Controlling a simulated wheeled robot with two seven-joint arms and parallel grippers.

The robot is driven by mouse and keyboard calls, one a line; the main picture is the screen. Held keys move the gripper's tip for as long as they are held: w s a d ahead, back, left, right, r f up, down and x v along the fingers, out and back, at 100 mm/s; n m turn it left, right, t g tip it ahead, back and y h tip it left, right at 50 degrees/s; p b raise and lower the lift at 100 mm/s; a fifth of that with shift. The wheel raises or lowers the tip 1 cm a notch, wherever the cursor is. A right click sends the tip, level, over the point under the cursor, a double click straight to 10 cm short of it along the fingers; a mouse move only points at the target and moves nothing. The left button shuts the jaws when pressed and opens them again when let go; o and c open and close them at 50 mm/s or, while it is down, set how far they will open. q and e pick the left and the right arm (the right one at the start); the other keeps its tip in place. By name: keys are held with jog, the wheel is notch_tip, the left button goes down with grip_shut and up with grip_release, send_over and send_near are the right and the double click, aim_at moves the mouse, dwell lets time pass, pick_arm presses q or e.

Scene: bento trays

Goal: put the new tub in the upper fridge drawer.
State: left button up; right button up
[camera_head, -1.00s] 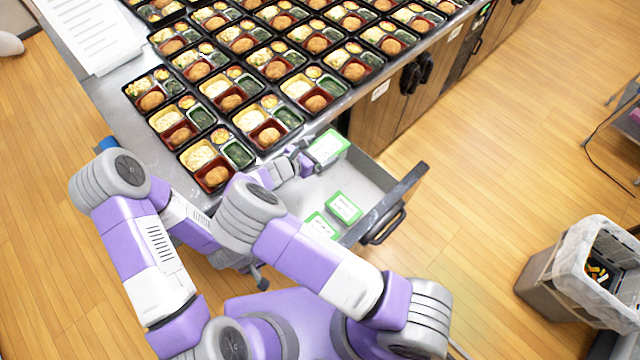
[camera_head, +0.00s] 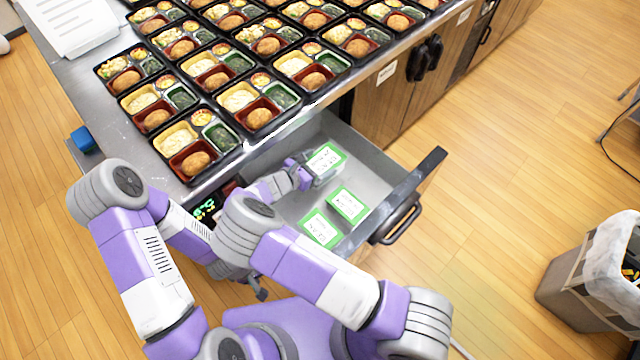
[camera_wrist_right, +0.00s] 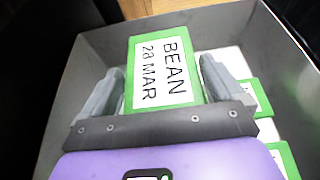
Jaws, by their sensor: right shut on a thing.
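My right gripper (camera_head: 303,176) is shut on a tub (camera_head: 326,159) with a green-rimmed lid. The tub is inside the open drawer (camera_head: 375,157), near its back end by the counter. In the right wrist view the gripper's fingers (camera_wrist_right: 162,92) flank the tub (camera_wrist_right: 163,72), whose white label reads "BEAN 28 MAR". I cannot tell whether it touches the drawer floor. Two similar green-lidded tubs, one (camera_head: 347,205) and another (camera_head: 320,228), stand in the drawer's front part. My left gripper (camera_head: 260,290) is small, dark and partly hidden behind my right arm.
The metal counter (camera_head: 100,105) above the drawer carries rows of bento trays (camera_head: 195,145) and paper sheets (camera_head: 68,22). The drawer front with its handle (camera_head: 402,220) stands out over the wood floor. A lined bin (camera_head: 590,270) is at the right.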

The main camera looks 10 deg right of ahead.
notch_tip(320, 180, down, 7)
jog(key=shift+w+r+b, duration=0.1)
jog(key=shift+r+b, duration=0.1)
jog(key=shift+b, duration=0.85)
jog(key=shift+r, duration=0.1)
jog(key=shift+f+b, duration=0.4)
jog(key=shift+f, duration=0.2)
jog(key=o, duration=0.9)
